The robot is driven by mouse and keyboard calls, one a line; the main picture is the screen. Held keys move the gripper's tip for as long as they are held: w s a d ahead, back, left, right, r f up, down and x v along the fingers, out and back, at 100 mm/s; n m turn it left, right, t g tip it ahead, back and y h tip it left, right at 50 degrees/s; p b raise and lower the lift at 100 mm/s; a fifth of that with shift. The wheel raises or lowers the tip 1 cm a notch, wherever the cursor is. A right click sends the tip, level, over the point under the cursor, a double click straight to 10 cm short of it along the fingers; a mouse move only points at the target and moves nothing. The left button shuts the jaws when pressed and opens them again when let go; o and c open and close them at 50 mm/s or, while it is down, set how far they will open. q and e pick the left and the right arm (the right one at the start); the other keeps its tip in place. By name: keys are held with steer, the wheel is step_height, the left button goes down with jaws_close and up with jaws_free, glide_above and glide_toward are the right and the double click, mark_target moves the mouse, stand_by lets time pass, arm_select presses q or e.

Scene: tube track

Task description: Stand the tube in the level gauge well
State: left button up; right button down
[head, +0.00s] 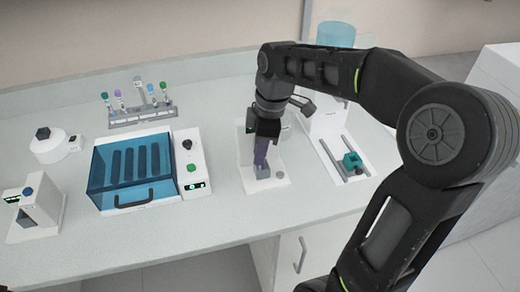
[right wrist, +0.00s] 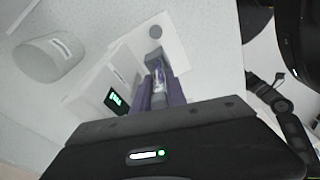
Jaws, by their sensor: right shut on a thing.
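My right gripper (head: 261,158) points down over a white gauge station (head: 276,184). Its purple fingers, also in the right wrist view (right wrist: 160,90), are shut on a clear tube (right wrist: 158,76). The fingers hide the tube in the head view. The gauge's grey well block (head: 262,172) is directly below the fingertips, and it shows just past the tube in the right wrist view (right wrist: 154,59). I cannot tell whether the tube's lower end is inside the well. My left gripper is not in view.
A rack (head: 142,114) with several colour-capped tubes stands at the back left. A blue-lidded box (head: 130,172) with a control panel is left of the gauge. A white device with a teal part (head: 351,160) is close on the right. Open counter lies in front.

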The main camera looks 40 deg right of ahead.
steer(key=c, duration=1.3)
jaws_free()
steer(key=shift+o, duration=0.2)
steer(key=shift+w+r, duration=0.1)
steer(key=shift+r, duration=0.05)
steer(key=r, duration=0.4)
steer(key=d+r, duration=0.1)
steer(key=r, duration=0.2)
steer(key=shift+s, duration=0.35)
steer(key=shift+s+r, duration=0.1)
steer(key=shift+r, duration=0.1)
